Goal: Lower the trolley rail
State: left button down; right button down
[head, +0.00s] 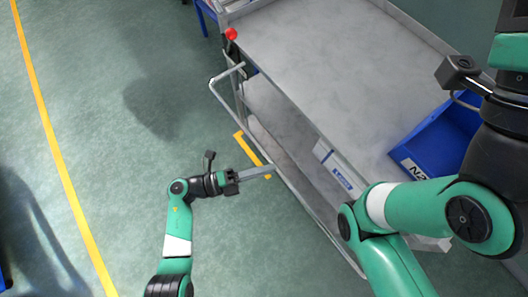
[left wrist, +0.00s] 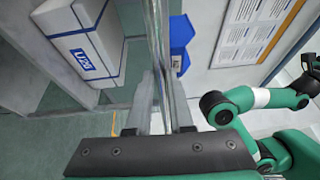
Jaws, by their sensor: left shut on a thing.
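The trolley (head: 335,50) is a grey metal cart with a flat top and a lower shelf. Its rail (head: 224,102) is a thin metal tube along the near left side, sitting outward of and below the top's edge. A red knob (head: 231,34) is at the trolley's far left corner. My left gripper (head: 268,170) is shut on the rail's long bar. In the left wrist view the rail (left wrist: 157,40) runs between the two fingers (left wrist: 160,105). My right gripper (head: 465,95) is at the right, above the trolley; its fingers do not show clearly.
A blue bin (head: 432,145) stands on the trolley top at the right. A white box (head: 343,172) with a blue label is on the lower shelf. Yellow tape (head: 245,150) marks the floor beside the trolley. The green floor at the left is clear.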

pick_arm(q)
jog(key=c, duration=0.8)
grip_release()
jog(key=s+a, duration=0.2)
jog(key=a, duration=0.9)
jog(key=shift+a+f, duration=0.15)
jog(key=shift+f, duration=0.1)
jog(key=shift+c, duration=0.2)
